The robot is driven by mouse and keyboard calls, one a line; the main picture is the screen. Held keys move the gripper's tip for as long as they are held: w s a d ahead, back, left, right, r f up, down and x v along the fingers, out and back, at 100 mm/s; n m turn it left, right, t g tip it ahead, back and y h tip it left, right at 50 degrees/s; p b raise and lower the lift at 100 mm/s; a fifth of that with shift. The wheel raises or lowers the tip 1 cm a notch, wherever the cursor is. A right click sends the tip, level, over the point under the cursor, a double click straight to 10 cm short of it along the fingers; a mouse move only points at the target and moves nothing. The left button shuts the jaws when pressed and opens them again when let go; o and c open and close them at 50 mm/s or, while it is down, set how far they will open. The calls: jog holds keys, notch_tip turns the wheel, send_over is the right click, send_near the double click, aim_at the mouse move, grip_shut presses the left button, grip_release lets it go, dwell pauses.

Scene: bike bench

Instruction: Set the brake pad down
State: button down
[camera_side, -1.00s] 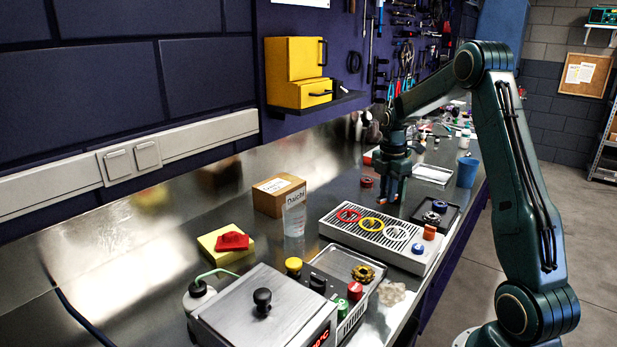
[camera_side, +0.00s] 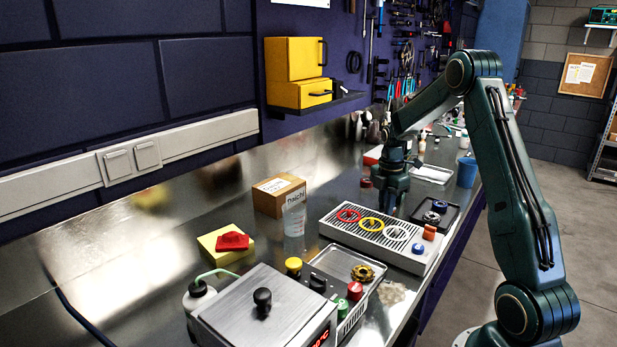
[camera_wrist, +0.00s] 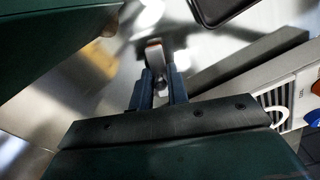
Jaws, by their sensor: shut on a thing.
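My gripper (camera_side: 391,207) is low over the steel bench, just behind the grated rack in the side view. In the wrist view my gripper (camera_wrist: 160,82) is shut on the brake pad (camera_wrist: 154,55), a small grey piece with an orange-red end that sticks out past the fingertips. The pad is hidden in the side view. Whether the pad touches the bench cannot be told.
A grated white rack (camera_side: 408,258) with red, yellow and white rings stands in front of my gripper. A black tray (camera_side: 452,222) with a blue-topped part is to the right. A blue cup (camera_side: 467,172) stands behind. A cardboard box (camera_side: 272,200) is left.

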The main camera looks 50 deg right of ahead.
jog(key=shift+f, duration=0.15)
jog(key=c, duration=1.4)
grip_release()
jog(key=shift+o, duration=0.2)
notch_tip(320, 180, up, 12)
jog(key=shift+r, duration=0.2)
jog(key=shift+a, duration=0.1)
